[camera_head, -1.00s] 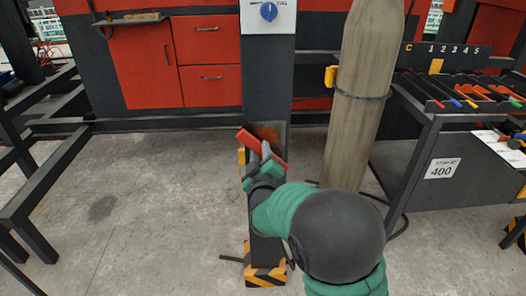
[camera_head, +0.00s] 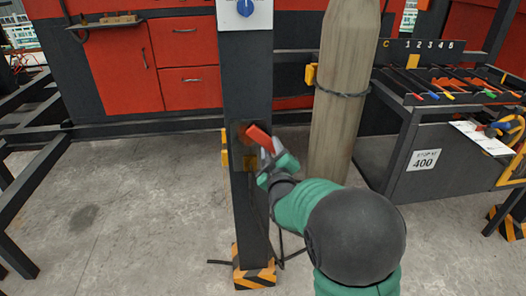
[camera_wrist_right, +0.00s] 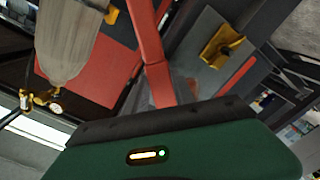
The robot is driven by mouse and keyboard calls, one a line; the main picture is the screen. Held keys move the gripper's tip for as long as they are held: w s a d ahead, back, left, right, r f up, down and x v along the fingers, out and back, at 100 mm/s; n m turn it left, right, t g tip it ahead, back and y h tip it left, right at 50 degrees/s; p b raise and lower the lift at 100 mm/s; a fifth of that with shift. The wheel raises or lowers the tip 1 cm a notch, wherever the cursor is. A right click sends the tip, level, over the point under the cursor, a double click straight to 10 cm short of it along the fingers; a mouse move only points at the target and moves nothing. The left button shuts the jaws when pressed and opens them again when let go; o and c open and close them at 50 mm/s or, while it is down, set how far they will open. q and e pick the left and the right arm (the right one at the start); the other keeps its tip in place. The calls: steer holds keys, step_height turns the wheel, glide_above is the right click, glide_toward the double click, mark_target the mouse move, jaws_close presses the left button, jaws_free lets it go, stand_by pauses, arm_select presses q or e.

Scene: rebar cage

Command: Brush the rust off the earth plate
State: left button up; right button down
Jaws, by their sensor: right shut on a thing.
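The post (camera_head: 246,80) is dark and upright. The earth plate (camera_head: 238,131) on its front face shows brown rust at its upper left; the brush and gripper cover part of it. My right gripper (camera_head: 270,158) is shut on a red-handled brush (camera_head: 258,137) held tilted in front of the plate. The brush (camera_wrist_right: 149,40) also shows in the right wrist view, rising from the gripper. Its bristles are not clear, and I cannot tell whether it touches the plate. My left gripper is not in view.
A wooden pole (camera_head: 345,110) with a cable around it stands right of the post. Red cabinets (camera_head: 185,75) stand behind. A striped foot (camera_head: 254,277) is at the post's base. Open floor lies left.

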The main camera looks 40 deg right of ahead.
steer(key=shift+w+a+r+p, duration=0.1)
steer(key=shift+w+a+p, duration=0.25)
steer(key=shift+w+a, duration=0.45)
steer(key=shift+w+a+r+p, duration=0.1)
steer(key=shift+w+a+p, duration=0.35)
steer(key=shift+a, duration=0.7)
steer(key=shift+w+a+p, duration=0.3)
steer(key=shift+w+a, duration=0.3)
steer(key=shift+a, duration=0.4)
steer(key=shift+w+a+f, duration=0.1)
steer(key=shift+w+a, duration=0.2)
steer(key=shift+a, duration=0.2)
steer(key=p+v, duration=0.1)
steer(key=v, duration=0.5)
steer(key=p+v, duration=0.1)
steer(key=v, duration=0.2)
